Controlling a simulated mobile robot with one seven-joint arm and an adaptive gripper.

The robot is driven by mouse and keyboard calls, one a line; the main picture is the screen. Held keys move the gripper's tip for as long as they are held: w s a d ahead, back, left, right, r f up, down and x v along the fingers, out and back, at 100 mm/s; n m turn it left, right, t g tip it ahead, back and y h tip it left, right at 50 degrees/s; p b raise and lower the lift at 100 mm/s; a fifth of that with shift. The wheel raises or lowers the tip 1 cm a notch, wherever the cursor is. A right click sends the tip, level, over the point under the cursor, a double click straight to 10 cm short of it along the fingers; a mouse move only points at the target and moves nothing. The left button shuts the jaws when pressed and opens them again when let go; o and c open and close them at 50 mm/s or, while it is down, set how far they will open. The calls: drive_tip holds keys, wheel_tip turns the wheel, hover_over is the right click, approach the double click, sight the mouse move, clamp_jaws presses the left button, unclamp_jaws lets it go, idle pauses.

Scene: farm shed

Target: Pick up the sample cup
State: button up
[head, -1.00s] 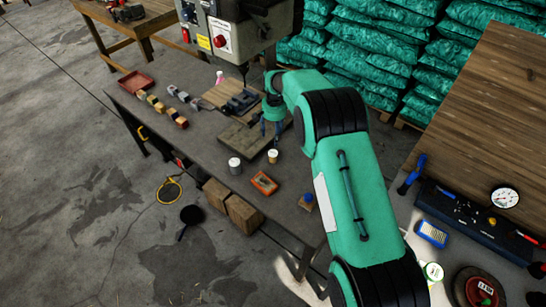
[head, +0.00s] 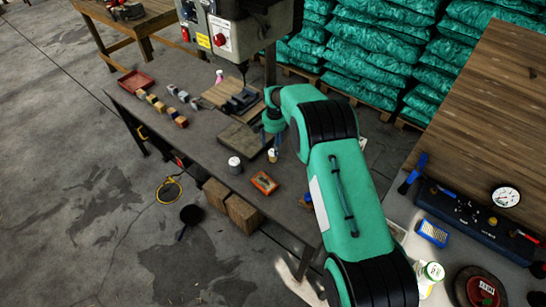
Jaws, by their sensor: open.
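Two small containers stand upright on the grey workbench (head: 205,137). One is a small pale cup with a tan band (head: 272,156); the other is a wider white-topped grey tin (head: 235,165) to its left. I cannot tell for certain which is the sample cup. My gripper (head: 274,147) points down with its fingers open, right at the pale cup. The fingers overlap the cup's upper part in the picture; I cannot tell whether they touch it. My green arm comes in from the lower right and hides the bench beyond the gripper.
An orange tray-like box (head: 264,183) lies in front of the cup. A flat board (head: 243,138) and the drill press (head: 228,35) are behind. Several small blocks (head: 160,107) and a red tray (head: 135,82) sit farther left. A second table with tools (head: 475,222) stands right.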

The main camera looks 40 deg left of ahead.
sight(273, 150)
drive_tip(key=shift+f, duration=0.5)
drive_tip(key=shift+s+f+b, duration=0.1)
drive_tip(key=shift+f+b, duration=0.2)
drive_tip(key=shift+f, duration=2.35)
drive_tip(key=c, duration=1.3)
drive_tip(key=shift+r, duration=0.15)
drive_tip(key=shift+r, duration=0.8)
drive_tip(key=shift+d+r, duration=0.1)
drive_tip(key=shift+r, duration=0.85)
drive_tip(key=s+d, duration=0.3)
drive_tip(key=d, duration=0.1)
drive_tip(key=s+d+r+p, duration=0.1)
drive_tip(key=s+d, duration=0.6)
drive_tip(key=d, duration=0.1)
drive_tip(key=shift+s+r+p, duration=0.15)
drive_tip(key=shift+s+p, duration=0.1)
drive_tip(key=shift+p, duration=0.05)
